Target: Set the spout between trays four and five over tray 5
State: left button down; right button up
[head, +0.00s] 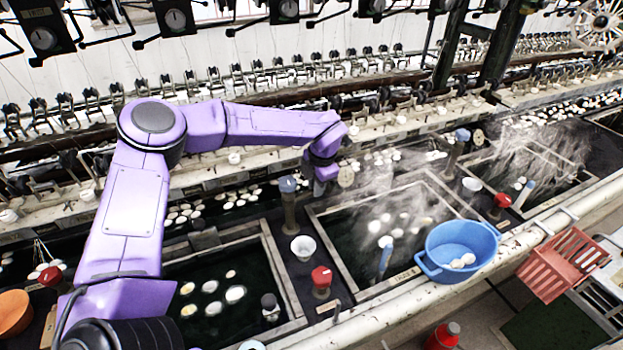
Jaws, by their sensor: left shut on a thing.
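My left arm reaches in from the left, and its gripper (325,178) is low over the back edge of the middle tray (318,222). It is shut, and the part it grips, by its place the spout, is mostly hidden behind the wrist and fingers. A blue-capped post (288,200) stands just left of the gripper, between the left tray (285,290) and the middle tray. A round pale disc (346,176) shows right beside the gripper. I cannot read the tray numbers. My right gripper is not in view.
A blue basin (460,240) with white cocoons sits at the middle tray's front right. A white cup (303,247) and a red-capped valve (321,280) stand between the trays. Another blue-capped post (460,145) is to the right. Steam blurs the middle and right trays.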

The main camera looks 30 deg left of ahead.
pick_arm(q)
jog(key=shift+s+d+m, duration=0.25)
jog(key=shift+d+m, duration=0.25)
jog(key=shift+m, duration=0.3)
jog(key=c, duration=1.1)
grip_release()
jog(key=shift+o, duration=0.2)
notch_tip(320, 180, up, 10)
jog(key=s+d+b, duration=0.1)
jog(key=shift+d+b, duration=0.4)
jog(key=shift+s+r, duration=0.1)
